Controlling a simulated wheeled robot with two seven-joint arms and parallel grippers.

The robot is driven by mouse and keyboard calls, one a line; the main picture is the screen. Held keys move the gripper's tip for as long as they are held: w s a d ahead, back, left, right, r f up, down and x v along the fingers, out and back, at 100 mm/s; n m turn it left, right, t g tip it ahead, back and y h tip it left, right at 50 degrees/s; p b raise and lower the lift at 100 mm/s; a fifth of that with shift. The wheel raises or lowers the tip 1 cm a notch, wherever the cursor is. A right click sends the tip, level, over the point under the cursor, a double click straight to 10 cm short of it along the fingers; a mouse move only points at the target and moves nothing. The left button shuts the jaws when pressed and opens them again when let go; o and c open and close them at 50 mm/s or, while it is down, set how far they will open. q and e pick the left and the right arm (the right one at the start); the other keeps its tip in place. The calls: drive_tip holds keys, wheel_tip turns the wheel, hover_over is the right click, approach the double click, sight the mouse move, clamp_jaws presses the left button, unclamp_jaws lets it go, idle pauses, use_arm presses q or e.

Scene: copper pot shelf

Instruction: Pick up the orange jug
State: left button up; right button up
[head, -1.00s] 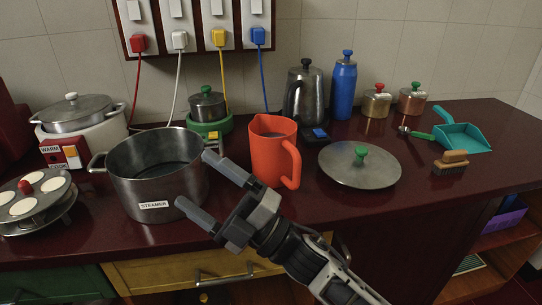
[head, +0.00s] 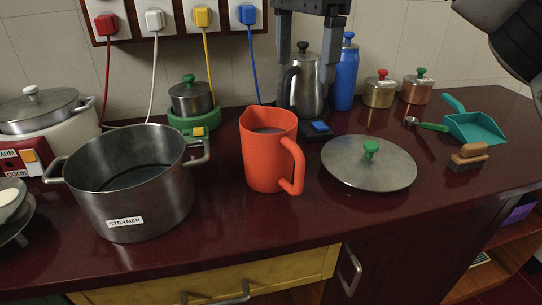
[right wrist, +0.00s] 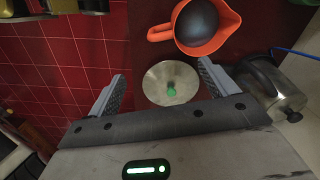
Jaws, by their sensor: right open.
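The orange jug (head: 268,158) stands upright on the dark red counter, its handle on the right side and its inside dark. It also shows from above at the top of the right wrist view (right wrist: 222,40), with its handle toward the left. My right gripper (head: 308,52) is open and empty, pointing down at the top of the head view, above the jug and in front of the kettle. In the right wrist view its two fingers (right wrist: 160,88) are spread wide, with the jug beyond them and nothing between them touching. My left gripper is not in view.
A steamer pot (head: 130,190) stands left of the jug. A grey lid with a green knob (head: 367,165) lies to its right. The kettle (head: 302,90) and blue bottle (head: 346,75) stand behind. A brush (head: 468,158) and teal dustpan (head: 475,128) lie farther right.

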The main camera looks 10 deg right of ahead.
drive_tip(key=b, duration=0.2)
approach(293, 143)
wheel_tip(293, 143, down, 5)
drive_tip(key=d, duration=0.1)
drive_tip(key=shift+a+f, duration=0.15)
drive_tip(key=shift+f, duration=0.8)
drive_tip(key=shift+a+f, duration=0.2)
drive_tip(key=shift+f, duration=0.7)
drive_tip(key=shift+a+f, duration=0.15)
drive_tip(key=shift+f, duration=0.8)
drive_tip(key=c, duration=1.5)
drive_tip(key=shift+w+r, duration=0.1)
drive_tip(key=shift+r, duration=0.05)
clamp_jaws()
drive_tip(key=shift+r, duration=0.1)
